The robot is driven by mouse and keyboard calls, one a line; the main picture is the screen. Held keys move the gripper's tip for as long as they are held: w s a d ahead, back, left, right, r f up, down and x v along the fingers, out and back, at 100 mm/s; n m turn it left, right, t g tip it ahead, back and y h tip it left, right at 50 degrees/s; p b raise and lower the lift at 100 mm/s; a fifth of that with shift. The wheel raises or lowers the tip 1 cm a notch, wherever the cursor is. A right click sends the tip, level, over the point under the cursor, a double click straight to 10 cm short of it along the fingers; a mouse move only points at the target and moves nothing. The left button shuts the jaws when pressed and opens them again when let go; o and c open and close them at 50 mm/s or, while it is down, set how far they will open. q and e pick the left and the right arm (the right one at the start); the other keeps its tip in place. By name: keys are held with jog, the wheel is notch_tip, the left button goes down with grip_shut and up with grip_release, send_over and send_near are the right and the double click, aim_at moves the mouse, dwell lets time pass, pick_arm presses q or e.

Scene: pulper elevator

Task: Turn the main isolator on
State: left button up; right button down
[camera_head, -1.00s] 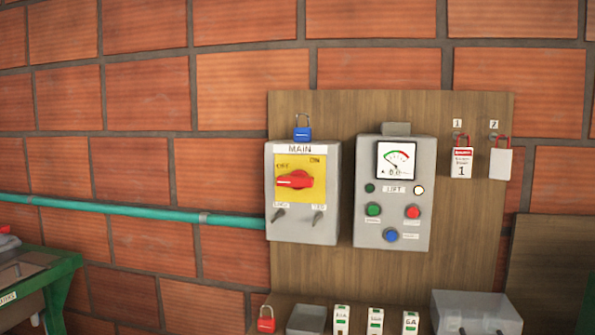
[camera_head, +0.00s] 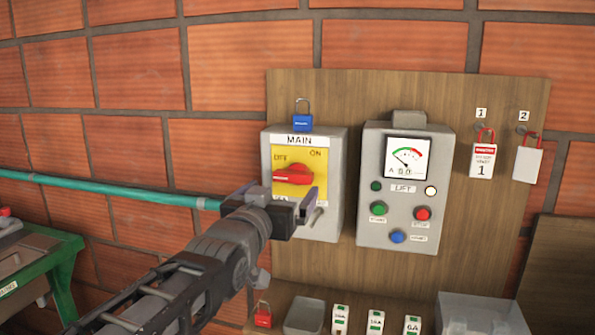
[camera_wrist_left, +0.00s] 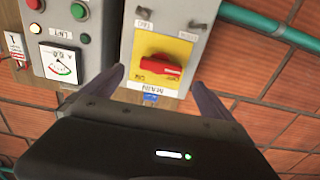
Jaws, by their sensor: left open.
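The main isolator is a grey box (camera_head: 335,180) marked MAIN, with a yellow plate (camera_head: 318,162) and a red rotary handle (camera_head: 293,174). The handle lies roughly horizontal, its narrow end to the left below the OFF label; ON is at upper right. My left gripper (camera_head: 281,200) is open and empty, in front of the box's lower part, just below the handle. In the left wrist view the red handle (camera_wrist_left: 158,67) appears upside down between the spread fingers (camera_wrist_left: 158,79). Contact cannot be seen. The gripper hides the small lower-left switch in the head view. My right gripper is not in view.
A blue padlock (camera_head: 302,121) sits on top of the box. The lift panel (camera_head: 372,205) with meter and buttons is close on the right. Tags hang farther right. A teal pipe (camera_head: 120,191) runs left. Breakers and a red padlock (camera_head: 263,315) are below.

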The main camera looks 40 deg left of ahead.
aim_at(292, 177)
pick_arm(q)
jog(key=shift+r+p+x, duration=0.15)
jog(key=shift+p+x, duration=0.6)
jog(key=shift+x, duration=0.95)
jog(key=shift+r+p+x, duration=0.15)
jog(key=shift+p+x, duration=0.6)
jog(key=shift+x, duration=0.95)
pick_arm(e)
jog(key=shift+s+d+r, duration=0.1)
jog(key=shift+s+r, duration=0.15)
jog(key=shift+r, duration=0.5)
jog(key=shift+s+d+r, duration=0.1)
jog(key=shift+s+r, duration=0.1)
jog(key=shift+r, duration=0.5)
pick_arm(q)
jog(key=shift+a, duration=0.1)
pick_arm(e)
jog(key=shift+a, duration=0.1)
pick_arm(q)
jog(key=shift+c, duration=0.2)
